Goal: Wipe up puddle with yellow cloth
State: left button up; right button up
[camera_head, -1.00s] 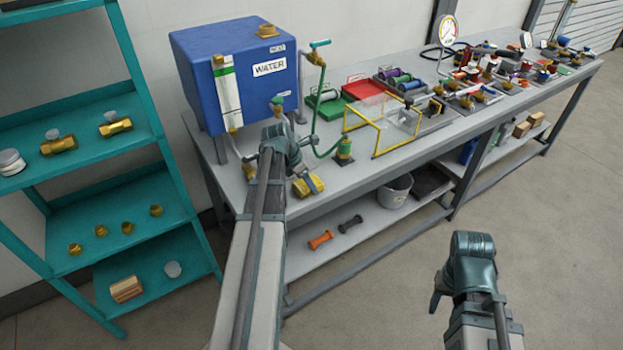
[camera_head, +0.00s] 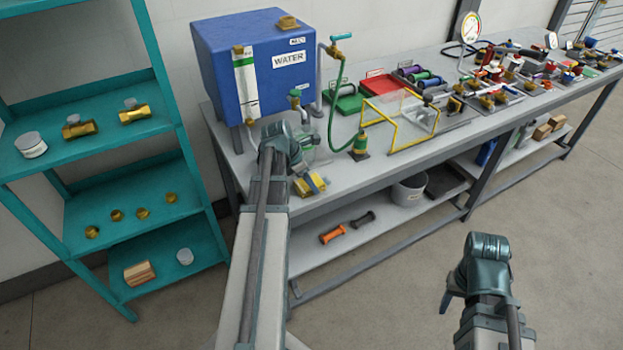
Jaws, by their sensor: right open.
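The yellow cloth (camera_head: 312,184) is a small bundle at the fingertips of my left gripper (camera_head: 309,182), over the front edge of the grey bench (camera_head: 345,178). My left gripper appears shut on it, since the two keep together while the bench shifts in view. I cannot tell whether the cloth touches the bench top. A puddle is not clearly visible; my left wrist hides part of the bench below the tank's tap (camera_head: 297,98). My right gripper (camera_head: 446,299) is open and empty over the floor, in front of the bench.
A blue water tank (camera_head: 240,70) stands at the bench's left end. A green hose and brass fitting (camera_head: 360,146) and a yellow frame (camera_head: 395,130) stand to its right. A bucket (camera_head: 408,190) is on the lower shelf. A teal rack (camera_head: 120,150) is at left.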

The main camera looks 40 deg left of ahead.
aim_at(320, 179)
pick_arm(q)
jog(key=shift+r, duration=0.1)
jog(key=shift+w+d, duration=0.15)
jog(key=shift+w, duration=0.3)
jog(key=shift+w+d, duration=0.3)
jog(key=shift+w, duration=0.3)
jog(key=shift+w+d, duration=0.3)
jog(key=shift+w, duration=0.3)
jog(key=shift+w+d, duration=0.4)
jog(key=shift+w, duration=0.5)
jog(key=shift+w+d, duration=0.4)
jog(key=shift+w, duration=0.45)
notch_tip(320, 179, up, 6)
jog(key=p, duration=0.6)
jog(key=shift+s, duration=0.1)
